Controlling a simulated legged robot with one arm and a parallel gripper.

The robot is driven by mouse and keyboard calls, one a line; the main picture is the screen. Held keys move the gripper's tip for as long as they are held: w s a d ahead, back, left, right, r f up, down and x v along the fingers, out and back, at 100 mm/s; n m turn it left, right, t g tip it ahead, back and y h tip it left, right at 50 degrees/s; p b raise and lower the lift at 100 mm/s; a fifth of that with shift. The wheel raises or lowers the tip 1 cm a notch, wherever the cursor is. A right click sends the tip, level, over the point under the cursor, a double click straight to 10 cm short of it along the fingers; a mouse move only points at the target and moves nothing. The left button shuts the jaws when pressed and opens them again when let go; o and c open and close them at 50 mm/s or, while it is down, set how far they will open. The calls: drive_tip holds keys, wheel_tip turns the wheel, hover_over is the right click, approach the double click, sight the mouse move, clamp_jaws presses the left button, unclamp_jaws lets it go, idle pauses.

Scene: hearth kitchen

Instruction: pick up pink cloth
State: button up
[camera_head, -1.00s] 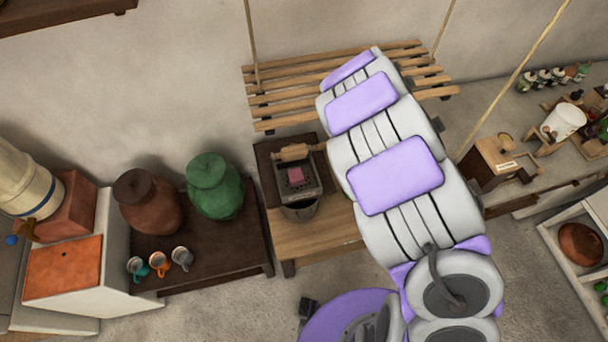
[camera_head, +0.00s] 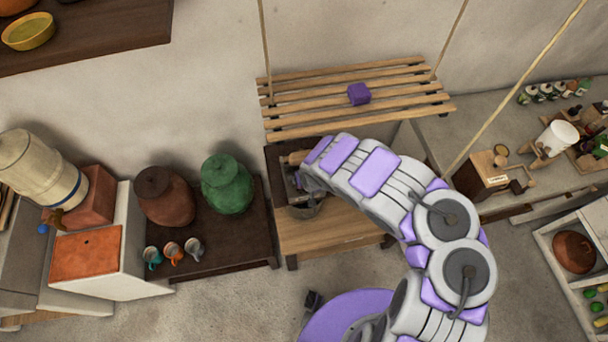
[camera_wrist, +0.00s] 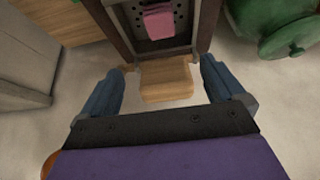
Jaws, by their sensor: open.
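The pink cloth (camera_wrist: 158,22) lies on a dark perforated plate (camera_wrist: 178,32), at the top of the wrist view. In the head view my arm hides the cloth. My gripper (camera_wrist: 163,67) is open, its two blue-grey fingers wide apart and empty. The cloth is beyond the fingertips, apart from them. A light wooden block (camera_wrist: 165,82) shows between the fingers, below the cloth in the picture. In the head view my gripper is largely hidden behind my arm, over the dark stand on the wooden table (camera_head: 320,236).
A green jar (camera_head: 227,185) stands close to the left of the cloth's stand; it also shows in the wrist view (camera_wrist: 275,22). A brown jar (camera_head: 164,196) and several mugs stand farther left. A hanging slatted shelf (camera_head: 300,112) with a purple block (camera_head: 358,94) is above and behind.

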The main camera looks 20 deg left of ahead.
drive_tip(key=b+x, duration=0.4)
drive_tip(key=b, duration=0.2)
drive_tip(key=b+x, duration=0.4)
drive_tip(key=b, duration=0.2)
drive_tip(key=b+x, duration=0.4)
drive_tip(key=b, duration=0.2)
drive_tip(key=shift+a+f, duration=0.2)
drive_tip(key=shift+a, duration=0.15)
drive_tip(key=f+b, duration=0.1)
drive_tip(key=b, duration=0.1)
drive_tip(key=w+f+b, duration=0.1)
drive_tip(key=f+b, duration=0.1)
drive_tip(key=shift+w+f, duration=0.1)
drive_tip(key=shift+f, duration=0.1)
drive_tip(key=shift+w+a+f+b, duration=0.35)
drive_tip(key=shift+a+f+b, duration=0.15)
drive_tip(key=shift+f, duration=0.05)
drive_tip(key=shift+d, duration=0.15)
